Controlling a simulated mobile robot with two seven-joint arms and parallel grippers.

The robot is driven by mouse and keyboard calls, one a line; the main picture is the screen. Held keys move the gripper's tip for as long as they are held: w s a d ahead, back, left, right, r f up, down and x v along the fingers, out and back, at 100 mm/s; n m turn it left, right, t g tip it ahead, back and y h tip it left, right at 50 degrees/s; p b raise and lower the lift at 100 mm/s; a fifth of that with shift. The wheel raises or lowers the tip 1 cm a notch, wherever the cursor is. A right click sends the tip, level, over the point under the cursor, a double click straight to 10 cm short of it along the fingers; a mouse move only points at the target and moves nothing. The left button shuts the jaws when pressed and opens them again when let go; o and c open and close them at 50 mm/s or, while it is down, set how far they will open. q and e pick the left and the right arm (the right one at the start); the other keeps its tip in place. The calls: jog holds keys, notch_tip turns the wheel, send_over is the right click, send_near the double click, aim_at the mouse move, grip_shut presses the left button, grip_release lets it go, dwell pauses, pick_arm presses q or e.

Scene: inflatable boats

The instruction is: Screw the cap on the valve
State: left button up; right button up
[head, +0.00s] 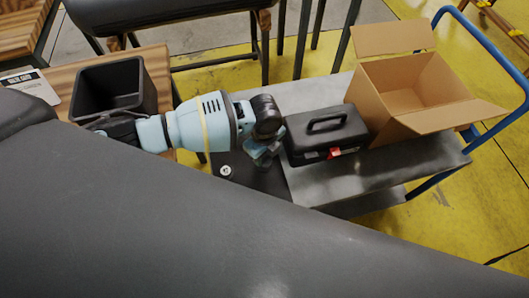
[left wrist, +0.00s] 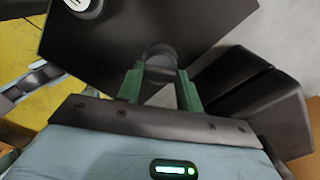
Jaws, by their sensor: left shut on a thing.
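My left gripper (head: 262,153) is over the left end of the metal cart, beside the black toolbox. In the left wrist view, its green fingers (left wrist: 160,88) are shut on a dark round piece (left wrist: 160,55), which looks like the cap. A dark flat sheet (head: 247,178) lies on the cart below the gripper. A small white round fitting (head: 226,171) sits on this sheet, left of the gripper. It also shows at the top left of the left wrist view (left wrist: 85,5); I cannot tell for sure that it is the valve. My right gripper is out of view.
The black toolbox (head: 325,133) stands close right of my left gripper. An open cardboard box (head: 411,82) stands behind it on the cart (head: 350,178). A black bin (head: 112,88) is on a wooden table at left. A large dark grey inflatable tube (head: 180,230) fills the foreground.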

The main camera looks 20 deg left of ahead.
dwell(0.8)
pick_arm(q)
jog(key=shift+f, duration=0.65)
dwell(2.0)
jog(key=m, duration=0.5)
jog(key=shift+s+m, duration=0.1)
jog(key=shift+m, duration=0.3)
jog(key=m, duration=0.5)
jog(key=shift+m+b, duration=0.3)
jog(key=shift+b, duration=0.1)
